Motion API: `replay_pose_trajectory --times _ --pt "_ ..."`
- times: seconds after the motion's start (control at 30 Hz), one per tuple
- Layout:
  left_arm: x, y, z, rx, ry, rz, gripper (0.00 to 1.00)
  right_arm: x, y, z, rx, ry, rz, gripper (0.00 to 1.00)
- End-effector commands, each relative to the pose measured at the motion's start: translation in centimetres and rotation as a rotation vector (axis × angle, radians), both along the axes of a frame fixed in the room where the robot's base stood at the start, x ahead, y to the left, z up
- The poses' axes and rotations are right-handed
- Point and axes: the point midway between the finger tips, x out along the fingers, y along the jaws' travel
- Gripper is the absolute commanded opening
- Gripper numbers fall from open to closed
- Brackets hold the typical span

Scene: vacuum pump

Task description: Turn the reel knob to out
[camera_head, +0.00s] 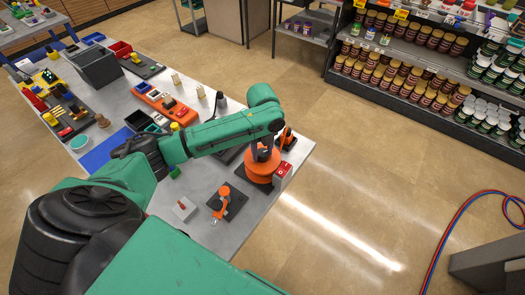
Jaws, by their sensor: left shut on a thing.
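The orange reel (262,168) is a round drum on the grey table near its right edge. My left arm reaches over the table from the left, and my left gripper (263,152) points down onto the top of the reel. Its fingers are shut on what appears to be the reel knob. The knob is mostly hidden by the fingers, so its setting cannot be read. A small red box (283,176) with white marks stands just right of the reel. My right gripper is not in view.
A dark plate with an orange lever (222,204) and a small pale block with a red top (183,208) lie in front of the reel. An orange tray (165,104) and a blue mat (106,149) are farther left.

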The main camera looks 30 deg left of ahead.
Motion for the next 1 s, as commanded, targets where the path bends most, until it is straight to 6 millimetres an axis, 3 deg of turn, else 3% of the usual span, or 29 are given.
replay_pose_trajectory --times 1.0 --pt "-0.03 -0.03 -0.05 0.000 0.001 0.965 0.00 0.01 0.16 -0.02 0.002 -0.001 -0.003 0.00"
